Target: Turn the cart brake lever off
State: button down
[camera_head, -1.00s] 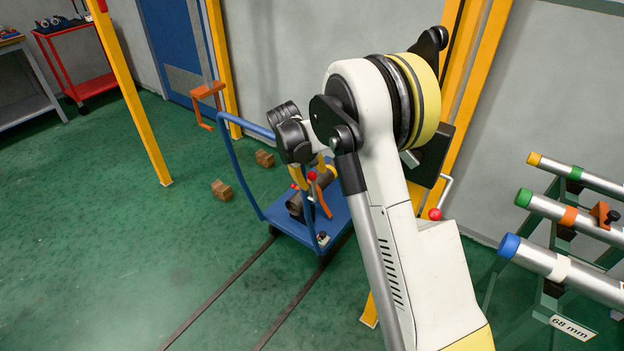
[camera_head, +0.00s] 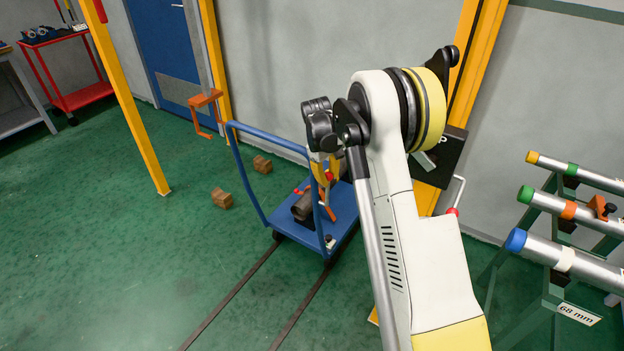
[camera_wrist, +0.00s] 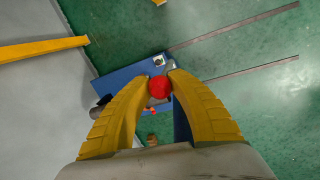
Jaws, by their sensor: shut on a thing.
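The blue cart (camera_head: 343,205) stands on the floor rails in the head view, with a dark pipe piece (camera_head: 302,208) on its deck. My gripper (camera_head: 328,172) points down above the deck. Its yellow fingers close on a red ball knob (camera_head: 329,178), which I take to be the brake lever's knob. In the wrist view the knob (camera_wrist: 159,87) sits between the fingertips of my gripper (camera_wrist: 160,78), over the blue deck (camera_wrist: 122,82). The lever's shaft is hidden, so I cannot tell its angle.
Two brown blocks (camera_head: 222,198) lie on the floor. A pipe rack (camera_head: 545,290) stands at right. A yellow post (camera_head: 133,110) stands at left, with open floor around it.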

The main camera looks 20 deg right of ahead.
jog(key=shift+w+r, duration=0.1)
jog(key=shift+w, duration=0.05)
jog(key=c, duration=1.1)
grip_release()
jog(key=shift+c, duration=0.2)
jog(key=shift+r, duration=0.1)
notch_tip(320, 180, up, 12)
jog(key=a, duration=0.2)
jog(key=shift+s+f, duration=0.2)
jog(key=shift+s, duration=0.05)
